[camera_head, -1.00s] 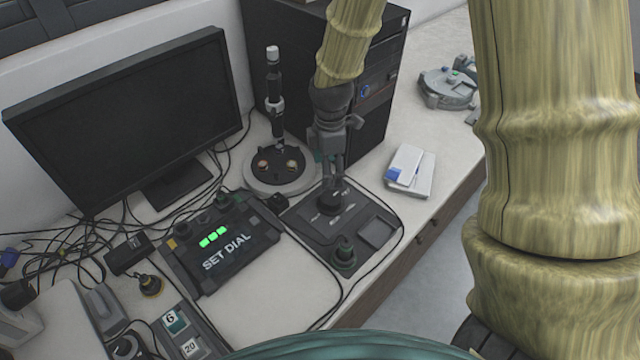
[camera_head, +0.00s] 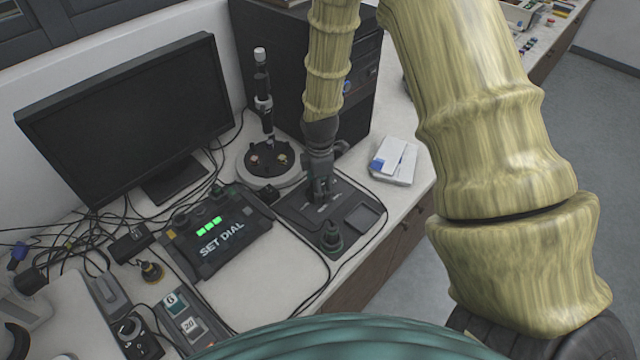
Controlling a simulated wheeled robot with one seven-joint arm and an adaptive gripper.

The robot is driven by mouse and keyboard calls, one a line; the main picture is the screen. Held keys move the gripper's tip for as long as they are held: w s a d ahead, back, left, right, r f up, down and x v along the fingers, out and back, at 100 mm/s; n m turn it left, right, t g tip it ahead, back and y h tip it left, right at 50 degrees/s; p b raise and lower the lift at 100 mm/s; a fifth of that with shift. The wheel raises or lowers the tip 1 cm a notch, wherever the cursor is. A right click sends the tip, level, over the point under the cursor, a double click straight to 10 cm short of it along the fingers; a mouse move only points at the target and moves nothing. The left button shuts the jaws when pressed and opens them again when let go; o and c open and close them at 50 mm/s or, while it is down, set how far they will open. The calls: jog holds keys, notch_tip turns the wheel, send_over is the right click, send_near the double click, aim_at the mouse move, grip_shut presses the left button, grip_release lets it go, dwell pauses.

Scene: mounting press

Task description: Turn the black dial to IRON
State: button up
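The black dial is on the upper part of a dark control panel (camera_head: 288,212) in the middle of the head view. My gripper (camera_head: 320,188) points down at the dial, with its fingers at dial height. The fingers hide most of the dial, so its pointer and the setting it stands at cannot be read. The small white labels around it are too small to read. I cannot tell whether the fingers are closed on the dial or only around it.
A console (camera_head: 218,240) left of the panel reads SET DIAL under green lights. A dark green knob (camera_head: 331,236) stands at the panel's front. A round-based stand (camera_head: 270,160), a monitor (camera_head: 130,115) and a computer tower (camera_head: 365,100) stand behind. White boxes (camera_head: 393,162) lie right.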

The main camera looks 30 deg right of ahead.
jog(key=shift+w+f, duration=0.7)
jog(key=shift+f, duration=0.05)
jog(key=shift+s+r, duration=0.25)
jog(key=shift+s, duration=0.1)
jog(key=shift+c, duration=0.5)
jog(key=c, duration=0.4)
jog(key=shift+w, duration=0.1)
jog(key=c, duration=0.5)
